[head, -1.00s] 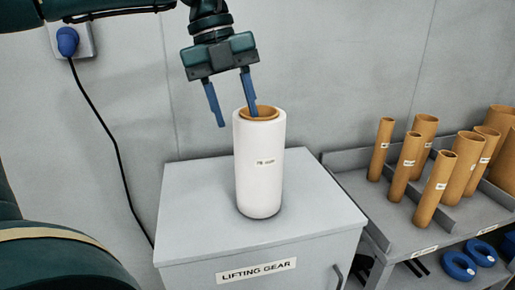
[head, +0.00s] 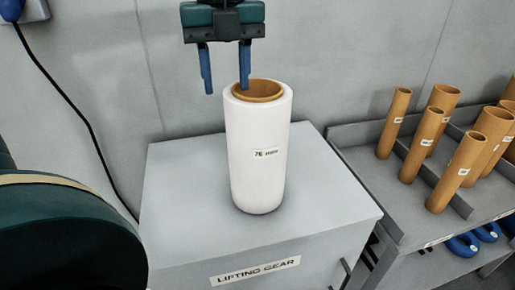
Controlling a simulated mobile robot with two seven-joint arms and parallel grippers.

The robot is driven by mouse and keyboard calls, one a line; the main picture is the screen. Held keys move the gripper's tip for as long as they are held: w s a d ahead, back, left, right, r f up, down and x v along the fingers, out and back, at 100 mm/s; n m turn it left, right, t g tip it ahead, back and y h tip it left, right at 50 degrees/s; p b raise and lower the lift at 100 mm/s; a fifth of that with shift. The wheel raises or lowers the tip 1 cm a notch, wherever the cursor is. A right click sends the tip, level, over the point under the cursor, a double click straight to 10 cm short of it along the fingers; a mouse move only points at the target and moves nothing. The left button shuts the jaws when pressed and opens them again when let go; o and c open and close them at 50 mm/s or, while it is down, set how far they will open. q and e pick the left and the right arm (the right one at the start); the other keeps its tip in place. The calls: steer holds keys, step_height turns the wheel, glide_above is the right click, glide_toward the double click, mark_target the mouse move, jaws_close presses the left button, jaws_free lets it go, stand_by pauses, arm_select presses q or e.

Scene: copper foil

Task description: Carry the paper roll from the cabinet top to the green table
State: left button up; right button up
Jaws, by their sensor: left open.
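The white paper roll (head: 258,165) stands upright on the grey cabinet top (head: 185,205). Its brown core shows at the open upper end, and a small label is on its side. My left gripper (head: 225,90) is open with its blue fingers pointing down. It is at the roll's upper end, with the right finger overlapping the core's rim in the picture and the left finger outside, to the left. I cannot tell whether a finger touches the roll. The green table and my right gripper are not in view.
Several brown cardboard tubes (head: 394,123) stand on a grey shelf unit (head: 372,165) to the right, with blue rings (head: 462,245) below. A grey wall is close behind the cabinet. A black cable (head: 75,115) hangs at the left. The cabinet top is clear around the roll.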

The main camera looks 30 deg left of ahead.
mark_target(231, 109)
arm_select(q)
steer(key=f, duration=0.4)
steer(key=f+p, duration=0.1)
steer(key=f, duration=0.1)
steer(key=shift+w+f, duration=0.25)
steer(key=shift+w, duration=0.05)
jaws_close()
stand_by(1.1)
steer(key=shift+w+r, duration=0.1)
steer(key=shift+r, duration=0.1)
